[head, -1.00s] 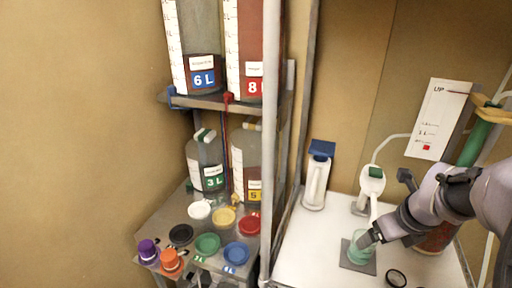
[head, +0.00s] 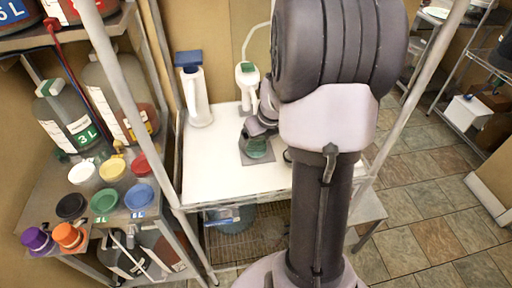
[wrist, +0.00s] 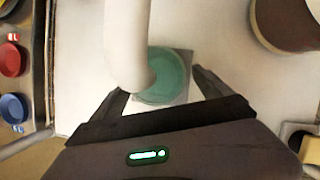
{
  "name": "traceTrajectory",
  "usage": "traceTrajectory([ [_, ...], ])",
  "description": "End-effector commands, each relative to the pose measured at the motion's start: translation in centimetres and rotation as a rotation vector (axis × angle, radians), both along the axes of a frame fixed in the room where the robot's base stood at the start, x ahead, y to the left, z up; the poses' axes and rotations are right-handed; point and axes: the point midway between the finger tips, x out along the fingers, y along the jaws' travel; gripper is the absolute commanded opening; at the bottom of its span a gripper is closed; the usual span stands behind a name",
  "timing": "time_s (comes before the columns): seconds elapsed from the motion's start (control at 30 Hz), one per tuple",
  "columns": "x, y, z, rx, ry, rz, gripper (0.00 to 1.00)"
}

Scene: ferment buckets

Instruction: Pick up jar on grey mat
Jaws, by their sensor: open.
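The jar (head: 257,148) is green and stands on a small grey mat (head: 243,159) on the white table. In the wrist view the jar (wrist: 170,80) shows from above as a round green shape on the mat (wrist: 187,60). My gripper (wrist: 160,88) is open, with one finger on each side of the jar. Whether the fingers touch it, and how high they are, I cannot tell. A white pipe (wrist: 127,40) crosses above the jar and hides part of its left side. In the head view my arm partly covers the gripper.
A white bottle with a blue top (head: 195,90) and a white dispenser with a green cap (head: 246,84) stand at the table's back. Coloured lids, including a blue one (head: 138,196), lie on the left shelf. A metal post (head: 125,100) stands between shelf and table.

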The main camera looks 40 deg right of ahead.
Motion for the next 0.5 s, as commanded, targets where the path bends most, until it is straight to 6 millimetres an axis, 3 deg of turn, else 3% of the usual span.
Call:
traceTrajectory([
  [0.03,0.3,0.1,-1.7,0.001,0.001,0.001,0.89],
  [0.13,1.0,-0.1,-3.4,0.002,0.000,0.000,0.89],
  [0.33,1.2,-0.2,-3.3,0.000,0.000,0.000,0.89],
  [0.37,1.2,-0.2,-3.3,0.001,0.000,0.000,0.87],
  [0.5,1.2,-0.2,-3.3,0.001,0.000,0.000,0.59],
])
